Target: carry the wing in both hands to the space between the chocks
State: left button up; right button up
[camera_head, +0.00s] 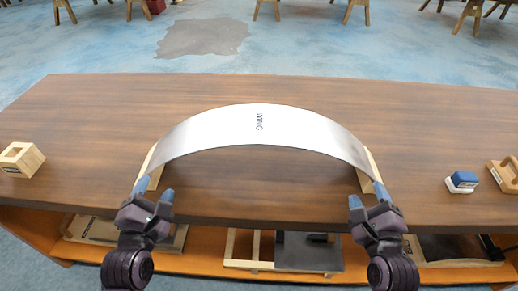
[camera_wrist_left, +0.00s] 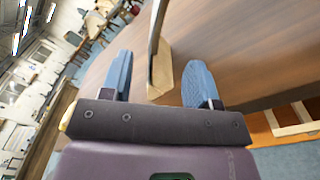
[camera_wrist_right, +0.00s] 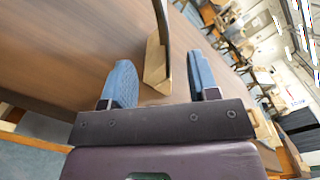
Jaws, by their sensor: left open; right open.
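The wing (camera_head: 258,126) is a pale, curved sheet with lettering, arched over the middle of the brown table. A light wooden piece is at each end, one at the left (camera_head: 146,167) and one at the right (camera_head: 369,168). I cannot tell whether these are part of the wing. My left gripper (camera_head: 154,190) is open at the left end, and the wooden end piece (camera_wrist_left: 160,75) shows between and beyond its blue fingers. My right gripper (camera_head: 368,196) is open at the right end, with the other wooden piece (camera_wrist_right: 157,68) between and beyond its fingers. Neither gripper visibly grips anything.
A wooden block (camera_head: 22,160) sits at the table's left edge. A blue and white block (camera_head: 461,181) and another wooden block (camera_head: 504,174) are at the right. The table (camera_head: 440,115) is clear behind the wing. A lower shelf (camera_head: 205,262) holds frames and panels.

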aim_at(167, 157)
pick_arm(q)
jog(key=shift+w, duration=5.2)
pick_arm(e)
jog(key=shift+w, duration=5.2)
pick_arm(q)
jog(key=shift+c, duration=0.3)
pick_arm(e)
jog(key=shift+c, duration=0.3)
pick_arm(q)
grip_shut()
pick_arm(e)
grip_shut()
